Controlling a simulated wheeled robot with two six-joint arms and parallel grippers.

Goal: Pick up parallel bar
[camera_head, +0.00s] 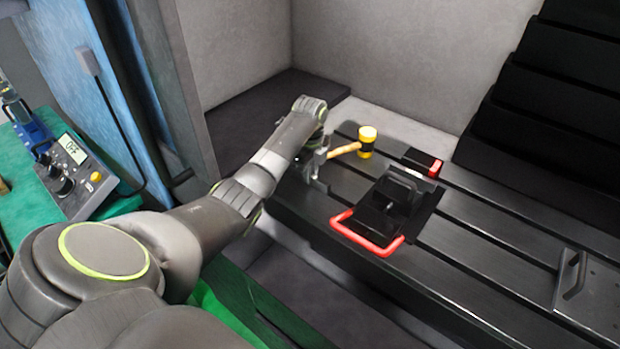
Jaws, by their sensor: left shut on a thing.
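My left arm reaches in from the left, and my left gripper (318,168) points down over the left end of the black slotted table. It is shut on a small pale grey metal piece, which seems to be the parallel bar. The fingers and the piece are small and blend together, so the bar's outline is hard to make out. A mallet (367,138) with a yellow head lies just right of the gripper, its wooden handle (345,150) running toward the fingers. I cannot tell whether the handle touches them. My right gripper is not in view.
A black block with a red U-shaped handle (370,243) sits mid-table. A smaller black and red piece (422,163) lies behind it. A plate with a handle (590,285) is at right. A control box (70,175) stands at left. Grey walls (400,50) enclose the back.

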